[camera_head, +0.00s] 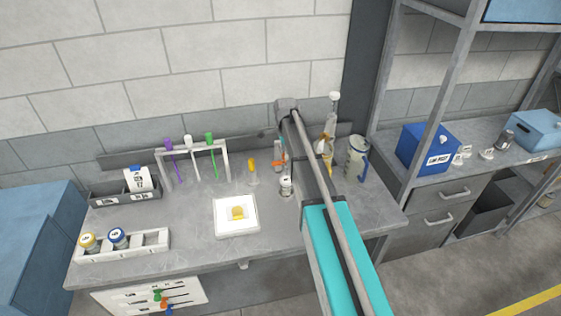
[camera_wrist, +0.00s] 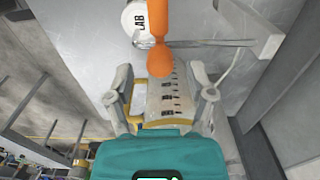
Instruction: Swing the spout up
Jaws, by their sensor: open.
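An orange piece with a rounded lower end, which may be the spout (camera_wrist: 158,45), shows in the wrist view. Its rounded end overlaps the top of a pale cylinder with dark scale marks (camera_wrist: 166,98). Orange also shows beside my arm in the head view (camera_head: 280,152). My gripper (camera_wrist: 160,78) is open, with one grey finger on each side of the cylinder in the picture. I cannot tell whether the fingers touch it. The orange end lies between and just beyond the fingertips. In the head view my arm hides the gripper and much of this spot.
A white jar marked LAB (camera_wrist: 138,20) is close to the orange piece; a small jar (camera_head: 286,186) stands there in the head view. A jug with a blue handle (camera_head: 355,160) stands right of my arm. A white tray (camera_head: 236,229) and hook rack (camera_head: 196,147) are left.

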